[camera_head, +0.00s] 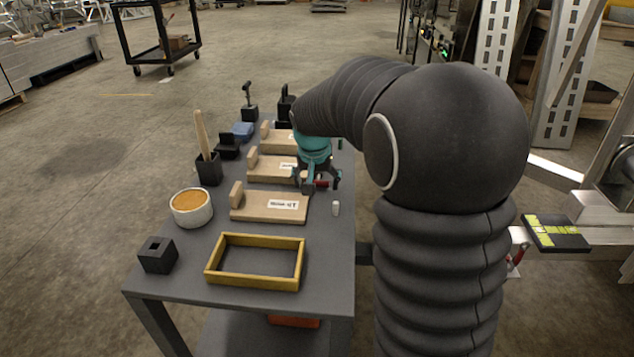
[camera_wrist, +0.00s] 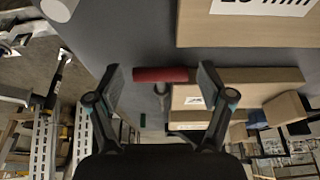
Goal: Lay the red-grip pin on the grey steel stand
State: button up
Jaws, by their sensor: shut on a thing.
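The red-grip pin shows its red grip (camera_wrist: 160,75) between my fingertips in the wrist view. A short grey metal part shows just beside the grip. In the head view, a bit of the red grip (camera_head: 321,184) shows at my gripper (camera_head: 317,184). My gripper is shut on the pin, over the right side of the dark grey table (camera_head: 330,265), beside the labelled wooden boards. I cannot tell the height of the pin above the table. I cannot single out the grey steel stand in either view.
Wooden boards (camera_head: 268,208) line the table, with a yellow frame (camera_head: 223,282), a round tub (camera_head: 190,222) and several black blocks (camera_head: 158,256) around them. A black plate with yellow-green marks (camera_head: 540,238) is at right.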

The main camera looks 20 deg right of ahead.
jog(key=shift+f, duration=0.25)
jog(key=o, duration=1.7)
jog(key=shift+r, duration=0.25)
jog(key=v, duration=1.1)
jog(key=s+a+f+n, duration=0.1)
jog(key=s, duration=0.8)
jog(key=s+a+f+n+t+y, duration=0.1)
jog(key=s+f, duration=0.1)
jog(key=s, duration=0.7)
jog(key=s+a+f+n, duration=0.1)
jog(key=s+n, duration=0.1)
jog(key=s, duration=0.7)
jog(key=shift+f+t+y, duration=0.2)
jog(key=shift+t+y, duration=0.1)
jog(key=shift+t, duration=0.1)
jog(key=shift+s+f, duration=0.35)
jog(key=shift+s, duration=0.05)
